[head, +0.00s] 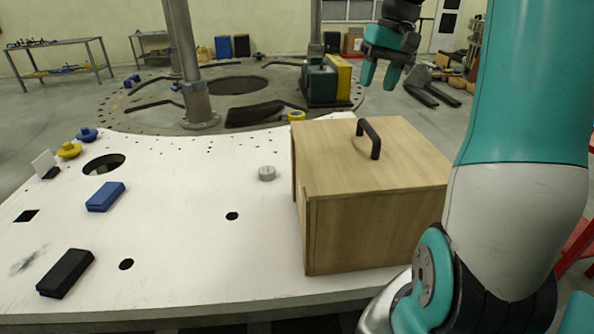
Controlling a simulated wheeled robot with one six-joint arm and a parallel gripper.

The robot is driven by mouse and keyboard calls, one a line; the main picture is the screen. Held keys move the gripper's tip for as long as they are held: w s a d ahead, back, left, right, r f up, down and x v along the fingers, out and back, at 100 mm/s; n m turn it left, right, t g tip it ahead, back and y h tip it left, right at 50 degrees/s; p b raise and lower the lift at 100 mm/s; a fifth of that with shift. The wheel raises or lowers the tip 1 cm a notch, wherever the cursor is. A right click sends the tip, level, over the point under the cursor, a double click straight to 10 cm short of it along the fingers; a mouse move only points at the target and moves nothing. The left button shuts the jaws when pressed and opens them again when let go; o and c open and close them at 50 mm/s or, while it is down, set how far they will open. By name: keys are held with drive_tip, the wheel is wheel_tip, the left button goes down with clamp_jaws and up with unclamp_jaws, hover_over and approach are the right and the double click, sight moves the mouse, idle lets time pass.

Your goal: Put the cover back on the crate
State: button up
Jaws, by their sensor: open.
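A wooden crate (370,235) stands at the right of the white plate. Its flat wooden cover (335,160) with a black handle (370,138) lies on top of the crate. The cover looks level and appears to span the top; whether its edges line up at the far side cannot be told. My gripper (380,82) is open and empty, in the air above and beyond the crate's far right part. It is apart from the handle.
On the white plate (180,235) lie a blue block (105,197), a black block (66,273), a grey cylinder (267,173) and yellow (69,150) and blue (87,134) knobs at the left. The plate has several holes. A metal post (187,70) rises behind it. The plate's middle is mostly clear.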

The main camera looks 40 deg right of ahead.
drive_tip(key=s+a+f+n+y, duration=0.2)
drive_tip(key=a+n, duration=0.5)
drive_tip(key=a, duration=2)
drive_tip(key=s+a+f+n+g, duration=0.1)
drive_tip(key=s+a+f+n, duration=0.2)
drive_tip(key=s+a, duration=0.3)
drive_tip(key=s+a+f+n, duration=0.3)
drive_tip(key=s+a, duration=0.2)
drive_tip(key=s, duration=0.2)
wheel_tip(320, 180, down, 6)
drive_tip(key=b, duration=0.6)
drive_tip(key=shift+b, duration=0.4)
drive_tip(key=shift+s+d, duration=0.1)
drive_tip(key=shift+d, duration=0.15)
